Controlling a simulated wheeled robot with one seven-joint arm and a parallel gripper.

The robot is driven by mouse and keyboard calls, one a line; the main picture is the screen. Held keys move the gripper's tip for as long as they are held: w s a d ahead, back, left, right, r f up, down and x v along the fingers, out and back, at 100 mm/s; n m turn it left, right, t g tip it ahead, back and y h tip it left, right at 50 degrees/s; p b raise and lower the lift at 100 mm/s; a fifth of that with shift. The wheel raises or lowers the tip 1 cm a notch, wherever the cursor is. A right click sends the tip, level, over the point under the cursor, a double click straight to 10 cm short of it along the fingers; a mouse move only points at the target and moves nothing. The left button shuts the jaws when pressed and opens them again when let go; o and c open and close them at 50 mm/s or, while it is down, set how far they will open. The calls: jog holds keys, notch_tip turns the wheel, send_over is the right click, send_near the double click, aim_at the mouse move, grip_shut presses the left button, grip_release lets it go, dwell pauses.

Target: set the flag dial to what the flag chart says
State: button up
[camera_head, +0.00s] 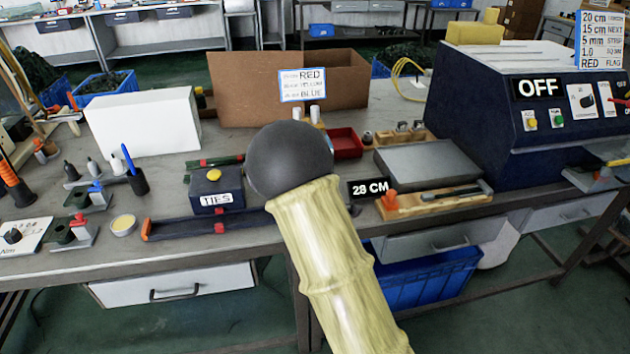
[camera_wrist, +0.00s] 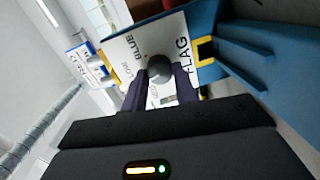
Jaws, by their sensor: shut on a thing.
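In the wrist view the flag dial's white plate (camera_wrist: 178,42) carries the words FLAG and BLUE and smaller lettering that I cannot read surely. Its round dark knob (camera_wrist: 160,68) sits between the two dark fingers of my gripper (camera_wrist: 161,76), which is shut on it. The fingers hide part of the plate, and I cannot tell where the knob points. In the head view the flag chart (camera_head: 302,86), a white card with a blue border, lists RED, YELLOW and BLUE; its small figures are too blurred to read. My gripper is not clearly seen there.
A dark blue machine (camera_head: 480,120) shows OFF. A card (camera_head: 600,40) at upper right ends with RED FLAG. A blue body (camera_wrist: 240,50) with a yellow bracket adjoins the dial.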

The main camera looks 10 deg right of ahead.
jog(key=shift+f+m, duration=0.1)
jog(key=shift+m, duration=0.6)
jog(key=o, duration=1)
jog(key=shift+c, duration=0.2)
